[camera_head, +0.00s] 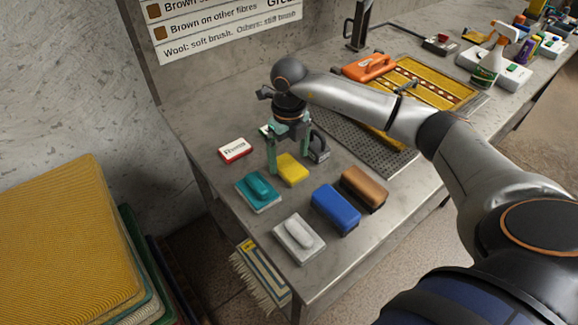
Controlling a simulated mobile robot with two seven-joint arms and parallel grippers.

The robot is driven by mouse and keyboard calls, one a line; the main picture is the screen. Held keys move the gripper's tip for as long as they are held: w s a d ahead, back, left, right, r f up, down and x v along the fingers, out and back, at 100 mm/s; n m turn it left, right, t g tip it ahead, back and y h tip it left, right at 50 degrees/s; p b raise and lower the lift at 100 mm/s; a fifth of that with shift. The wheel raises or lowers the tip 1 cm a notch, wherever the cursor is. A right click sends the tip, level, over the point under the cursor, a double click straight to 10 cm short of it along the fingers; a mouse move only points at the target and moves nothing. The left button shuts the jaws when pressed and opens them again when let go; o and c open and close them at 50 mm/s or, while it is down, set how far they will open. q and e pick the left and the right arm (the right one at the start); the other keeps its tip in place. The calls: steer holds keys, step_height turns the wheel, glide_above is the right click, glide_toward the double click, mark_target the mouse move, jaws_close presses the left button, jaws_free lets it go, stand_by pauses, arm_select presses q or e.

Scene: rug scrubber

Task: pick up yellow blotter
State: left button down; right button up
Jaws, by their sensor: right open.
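The yellow blotter (292,170) is a small yellow block lying flat on the grey bench among several other small items. My right gripper (287,158) points down right at it, with one finger on its left and the other toward its upper right. The fingers are open, and I cannot tell whether they touch the blotter. The blotter's far edge is partly behind the gripper. My left gripper is not in view.
Close by lie a teal brush (258,191), a white brush (299,238), a blue block (335,208), a brown block (363,188) and a red-white box (235,151). A dark padlock-shaped item (318,146) stands right of the gripper.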

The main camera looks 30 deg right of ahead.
mark_target(289, 169)
steer(key=shift+f, duration=1.25)
steer(key=c, duration=1.3)
steer(key=shift+o, duration=0.2)
steer(key=shift+r, duration=0.1)
